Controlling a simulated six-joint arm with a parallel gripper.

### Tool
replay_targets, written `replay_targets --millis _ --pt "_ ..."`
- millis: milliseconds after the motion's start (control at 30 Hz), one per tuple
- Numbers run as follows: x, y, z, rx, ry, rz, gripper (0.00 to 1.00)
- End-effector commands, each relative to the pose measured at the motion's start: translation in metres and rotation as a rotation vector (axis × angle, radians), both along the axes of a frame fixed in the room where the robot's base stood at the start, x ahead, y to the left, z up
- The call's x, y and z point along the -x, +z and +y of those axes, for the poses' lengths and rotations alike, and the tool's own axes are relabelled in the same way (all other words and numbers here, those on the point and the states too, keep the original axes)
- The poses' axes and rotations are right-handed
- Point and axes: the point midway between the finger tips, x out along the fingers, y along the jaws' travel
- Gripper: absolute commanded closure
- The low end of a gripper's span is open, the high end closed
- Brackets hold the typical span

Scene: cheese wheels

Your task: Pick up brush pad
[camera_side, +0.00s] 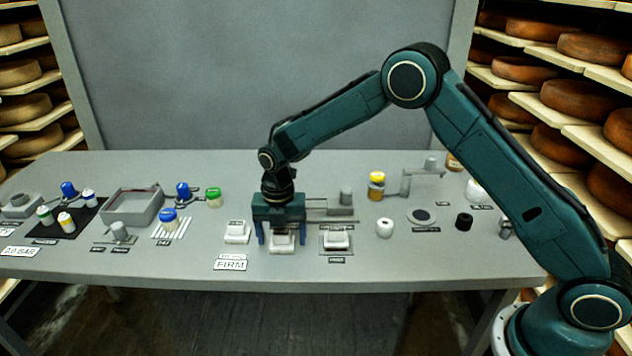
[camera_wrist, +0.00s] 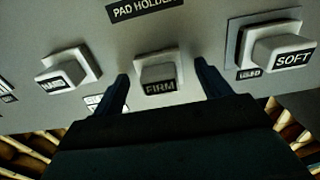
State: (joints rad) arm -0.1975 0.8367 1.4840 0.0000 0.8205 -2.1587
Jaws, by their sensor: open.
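Three pale block-shaped pads sit in a row on the grey table. The middle pad, marked FIRM (camera_wrist: 158,84), is white with a dark label and sits on a square plate. It also shows in the side view (camera_side: 281,244). My gripper (camera_side: 281,237) points down over it, open, with one finger on either side. In the wrist view the gripper (camera_wrist: 162,72) has a gap to the pad on both sides. The pad marked SOFT (camera_wrist: 283,50) is to the right, and another pad (camera_wrist: 66,74) with a hard-to-read label is to the left.
A PAD HOLDER label (camera_wrist: 145,9) lies behind the middle pad.

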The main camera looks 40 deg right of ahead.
Motion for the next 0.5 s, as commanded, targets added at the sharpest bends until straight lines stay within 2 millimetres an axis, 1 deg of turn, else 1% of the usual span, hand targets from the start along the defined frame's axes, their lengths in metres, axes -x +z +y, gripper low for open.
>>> replay_targets --millis 300,333,467,500 --pt "0.0001 0.0003 -0.0001 0.0 0.0 0.0 0.24" --pt "0.0001 0.0003 -0.0001 0.0 0.0 0.0 0.26" --pt "0.0001 0.0004 -0.0001 0.0 0.0 0.0 0.51" --pt "0.0001 0.0004 -0.0001 0.0 0.0 0.0 0.59"
